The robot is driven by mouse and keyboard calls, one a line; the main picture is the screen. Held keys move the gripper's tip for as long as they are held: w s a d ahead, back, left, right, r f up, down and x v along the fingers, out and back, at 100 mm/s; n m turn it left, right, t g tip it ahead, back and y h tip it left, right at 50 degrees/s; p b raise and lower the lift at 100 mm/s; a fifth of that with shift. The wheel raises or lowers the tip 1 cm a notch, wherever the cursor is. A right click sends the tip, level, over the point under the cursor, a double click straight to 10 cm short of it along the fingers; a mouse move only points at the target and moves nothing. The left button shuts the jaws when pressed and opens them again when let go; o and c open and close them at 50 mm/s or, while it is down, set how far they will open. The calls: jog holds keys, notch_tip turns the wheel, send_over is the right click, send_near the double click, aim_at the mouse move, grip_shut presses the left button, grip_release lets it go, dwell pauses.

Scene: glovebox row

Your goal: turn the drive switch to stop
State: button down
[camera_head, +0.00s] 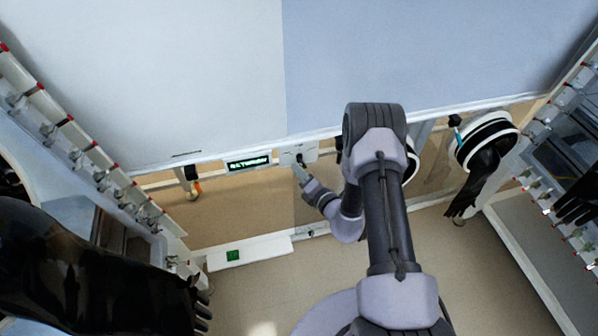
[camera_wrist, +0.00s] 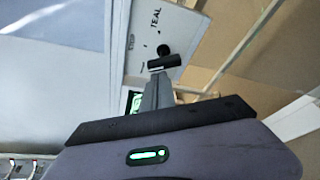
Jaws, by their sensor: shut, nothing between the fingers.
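The drive switch appears to be the black knob (camera_head: 299,158) on a pale plate (camera_head: 312,151) under the front edge of the big enclosure. In the wrist view the black knob (camera_wrist: 165,60) has a bar-like handle and a round black part behind it. The plate (camera_wrist: 140,45) there carries lettering that seems to read TEAL and smaller marks that I cannot read. My gripper (camera_head: 297,169) is shut and empty, with its fingertips just at the knob. In the wrist view its fingers (camera_wrist: 157,86) end right by the handle; I cannot tell whether they touch it.
A dark display (camera_head: 248,163) with green text sits left of the plate. Black gloves hang at the left (camera_head: 90,265) and right (camera_head: 478,180). Rows of red-tipped valves (camera_head: 70,120) line the left side.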

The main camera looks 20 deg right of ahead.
dwell(0.3)
jog(key=m, duration=0.2)
jog(key=d+r+m+t+y+b, duration=0.1)
jog(key=shift+d+m, duration=0.15)
jog(key=shift+m, duration=0.25)
